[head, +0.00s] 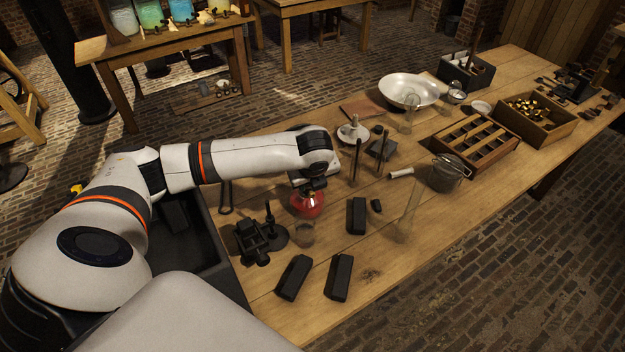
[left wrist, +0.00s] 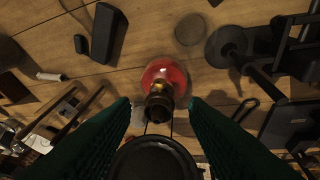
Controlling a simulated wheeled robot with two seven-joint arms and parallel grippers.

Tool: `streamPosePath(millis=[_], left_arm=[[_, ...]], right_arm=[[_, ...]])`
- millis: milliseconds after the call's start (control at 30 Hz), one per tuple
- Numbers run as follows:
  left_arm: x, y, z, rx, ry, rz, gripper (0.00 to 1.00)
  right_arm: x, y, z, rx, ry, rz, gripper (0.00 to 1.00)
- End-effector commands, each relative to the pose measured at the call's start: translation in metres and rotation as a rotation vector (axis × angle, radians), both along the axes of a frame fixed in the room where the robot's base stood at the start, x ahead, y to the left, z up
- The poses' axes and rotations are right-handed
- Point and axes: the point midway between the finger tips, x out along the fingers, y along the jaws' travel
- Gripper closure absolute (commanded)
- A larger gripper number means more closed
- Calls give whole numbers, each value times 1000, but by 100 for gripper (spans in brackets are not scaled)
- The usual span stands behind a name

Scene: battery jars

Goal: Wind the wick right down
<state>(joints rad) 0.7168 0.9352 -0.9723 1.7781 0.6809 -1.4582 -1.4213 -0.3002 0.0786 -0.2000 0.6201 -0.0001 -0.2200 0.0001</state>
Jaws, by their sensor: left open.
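A lamp with a red glass body (head: 308,204) stands on the wooden table below my left gripper (head: 311,186). In the left wrist view the red body (left wrist: 165,75) has a dark brass-coloured burner (left wrist: 159,107) with a small yellow spot on it. My left gripper (left wrist: 160,108) is open, with one dark green finger on each side of the burner. I cannot tell whether either finger touches it. The wick and its winder cannot be made out clearly. My right gripper is not in view.
A clear glass (head: 304,234) stands in front of the lamp. A black stand (head: 252,243) is to its left, and black blocks (head: 293,278) lie nearby. Upright dark rods (head: 357,162) stand behind. A metal pot (head: 446,173) and wooden trays (head: 475,143) are farther right.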

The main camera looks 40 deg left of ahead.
Motion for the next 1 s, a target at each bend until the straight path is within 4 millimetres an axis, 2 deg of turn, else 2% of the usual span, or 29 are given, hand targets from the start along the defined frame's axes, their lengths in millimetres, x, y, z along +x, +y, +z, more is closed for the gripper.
streamPosePath(millis=[200, 467, 567, 667, 767, 800, 900, 1000], left_arm=[[-5, -4, 16, 1, -1, 1, 59], [-5, -4, 17, 0, -1, 1, 59], [0, -5, 17, 1, -25, -8, 59], [26, -10, 23, 6, -141, -54, 59], [73, -24, 42, 26, -362, -169, 59], [93, -33, 55, 41, -470, -237, 59], [135, -66, 93, 87, -733, -452, 59], [156, -110, 129, 148, -957, -715, 59]], right_arm=[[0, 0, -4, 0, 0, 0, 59], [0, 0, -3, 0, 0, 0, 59], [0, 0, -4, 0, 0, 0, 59], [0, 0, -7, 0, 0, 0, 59], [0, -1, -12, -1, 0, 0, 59], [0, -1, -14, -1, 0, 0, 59], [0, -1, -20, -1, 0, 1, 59], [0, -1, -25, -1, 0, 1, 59]])
